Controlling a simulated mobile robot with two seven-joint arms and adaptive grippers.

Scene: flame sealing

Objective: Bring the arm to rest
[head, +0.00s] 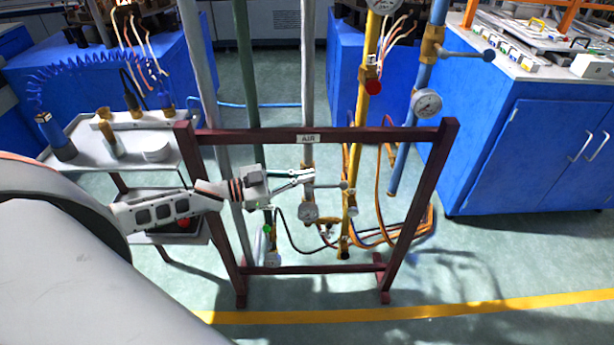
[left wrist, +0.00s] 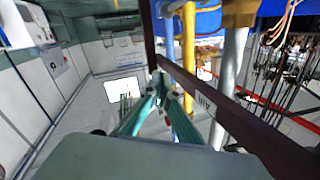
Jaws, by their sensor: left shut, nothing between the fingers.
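My left arm comes in from the left in the head view, and my left gripper (head: 300,180) is shut and empty. It is in front of the grey air pipe (head: 307,70), just below the AIR label (head: 307,139) on the dark red pipe frame (head: 370,136). Whether its fingertips touch the pipe or its valve (head: 310,211) I cannot tell. In the left wrist view its green-tinted fingers (left wrist: 163,88) come together near the frame's rail (left wrist: 240,120). My right gripper is not in view.
A yellow pipe (head: 352,205) with a lever and a blue pipe with a gauge (head: 426,103) stand right of the gripper. A small trolley (head: 85,150) with torch parts stands at left. Blue cabinets (head: 530,150) stand at right. Hoses hang low behind the frame.

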